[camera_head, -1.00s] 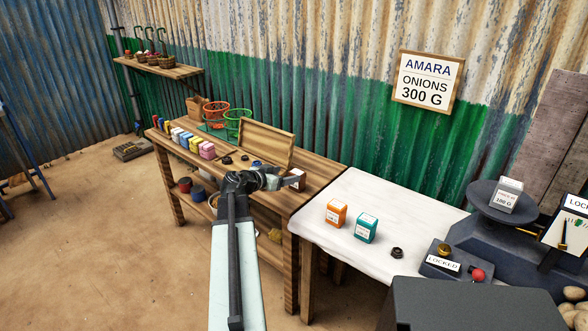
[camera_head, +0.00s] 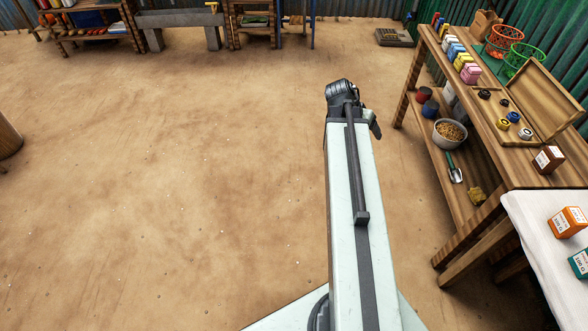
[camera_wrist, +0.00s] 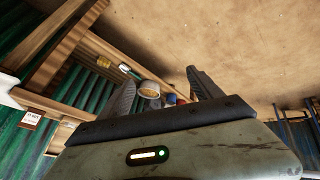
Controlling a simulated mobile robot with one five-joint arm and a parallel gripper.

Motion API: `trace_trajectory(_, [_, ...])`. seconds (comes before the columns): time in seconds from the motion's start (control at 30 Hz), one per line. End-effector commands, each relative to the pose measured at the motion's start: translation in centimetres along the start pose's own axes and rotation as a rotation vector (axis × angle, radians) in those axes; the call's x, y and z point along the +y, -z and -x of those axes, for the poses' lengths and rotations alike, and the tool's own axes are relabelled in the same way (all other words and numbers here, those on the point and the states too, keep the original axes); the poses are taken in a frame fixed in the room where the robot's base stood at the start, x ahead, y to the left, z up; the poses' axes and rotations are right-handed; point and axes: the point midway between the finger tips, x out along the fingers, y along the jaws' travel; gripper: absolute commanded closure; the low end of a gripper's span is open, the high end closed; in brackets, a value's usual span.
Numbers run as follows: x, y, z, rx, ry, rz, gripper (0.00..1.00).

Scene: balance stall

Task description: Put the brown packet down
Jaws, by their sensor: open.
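The brown packet (camera_head: 547,159) with a white label stands on the wooden table (camera_head: 497,118), near its end beside the white-covered table. It also shows small at the left of the wrist view (camera_wrist: 31,120). My gripper (camera_wrist: 163,88) is open and nothing is between its fingers. It is off the table, over the floor side, well apart from the packet. In the head view the end of my arm hides most of the gripper.
An orange packet (camera_head: 567,222) and a teal packet (camera_head: 580,263) stand on the white-covered table (camera_head: 530,232). A wooden box (camera_head: 545,95), dark round weights and a row of coloured packets share the wooden table. A bowl (camera_head: 449,136) sits on its lower shelf.

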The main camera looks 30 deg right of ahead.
Motion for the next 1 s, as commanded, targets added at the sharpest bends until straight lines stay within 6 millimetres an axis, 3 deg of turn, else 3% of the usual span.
trace_trajectory(0.03, [-4.6,-3.3,2.3,-0.04,0.067,0.12,0.26])
trace_trajectory(0.1, [-10.2,-8.3,5.6,-0.105,0.163,0.302,0.26])
trace_trajectory(0.2, [-16.4,-16.0,10.6,-0.186,0.296,0.563,0.26])
trace_trajectory(0.3, [-20.1,-22.7,14.9,-0.247,0.406,0.785,0.26])
trace_trajectory(0.4, [-21.8,-27.2,17.9,-0.286,0.48,0.936,0.26])
trace_trajectory(0.5, [-22.3,-29.1,19.0,-0.304,0.516,1.008,0.26])
trace_trajectory(0.6, [-22.4,-29.5,19.3,-0.308,0.523,1.024,0.26])
trace_trajectory(0.83, [-22.3,-29.2,19.5,-0.306,0.521,1.019,0.26])
trace_trajectory(1.0, [-21.2,-27.2,22.9,-0.306,0.521,1.017,0.26])
